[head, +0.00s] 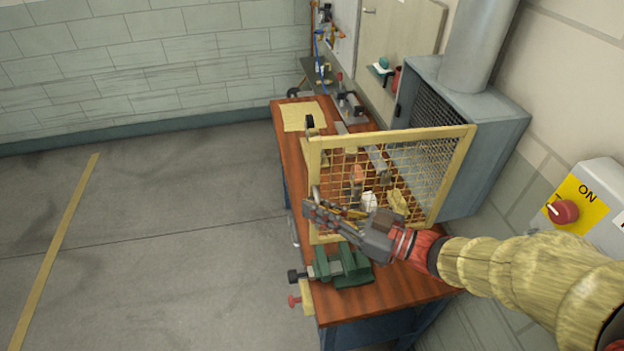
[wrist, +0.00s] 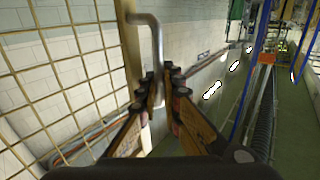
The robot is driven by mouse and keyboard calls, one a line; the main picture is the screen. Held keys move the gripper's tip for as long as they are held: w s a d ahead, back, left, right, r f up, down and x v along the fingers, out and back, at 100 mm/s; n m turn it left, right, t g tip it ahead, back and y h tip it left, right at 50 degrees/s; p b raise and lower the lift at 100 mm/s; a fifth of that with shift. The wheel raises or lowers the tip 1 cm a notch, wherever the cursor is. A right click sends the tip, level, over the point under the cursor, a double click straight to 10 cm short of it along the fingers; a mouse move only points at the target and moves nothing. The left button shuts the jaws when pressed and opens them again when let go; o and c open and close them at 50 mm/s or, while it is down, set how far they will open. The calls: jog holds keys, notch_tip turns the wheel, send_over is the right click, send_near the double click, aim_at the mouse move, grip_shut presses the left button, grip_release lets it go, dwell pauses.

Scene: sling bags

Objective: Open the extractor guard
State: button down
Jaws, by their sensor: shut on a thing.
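The extractor guard is a yellow-framed mesh panel (head: 390,134) standing upright across the workbench. Its right edge is beside the grey extractor hood (head: 490,130), and its left edge reaches the bench's left side. In the wrist view, the guard's mesh and frame (wrist: 130,45) fill the left, with a grey bent-rod handle (wrist: 158,50) on the frame. My gripper (head: 312,207) is at the guard's left edge. In the wrist view my gripper (wrist: 160,98) is shut on the handle, whose lower part is between the fingertips.
The wooden workbench (head: 385,303) carries a green vice (head: 342,266) at its near end, with small items behind the mesh. A wall switch with a red knob (head: 563,211) is at the right. The floor (head: 170,240) left of the bench is clear.

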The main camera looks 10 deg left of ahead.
jog(key=shift+s+d+r+p, duration=0.1)
jog(key=shift+s+d+p, duration=0.1)
jog(key=shift+s+d, duration=0.35)
jog(key=shift+s+d+r+p, duration=0.1)
jog(key=shift+s+d+p, duration=0.1)
jog(key=shift+s, duration=0.5)
jog(key=c, duration=2.2)
grip_release()
jog(key=shift+c, duration=0.2)
jog(key=shift+f, duration=0.1)
jog(key=v, duration=1.2)
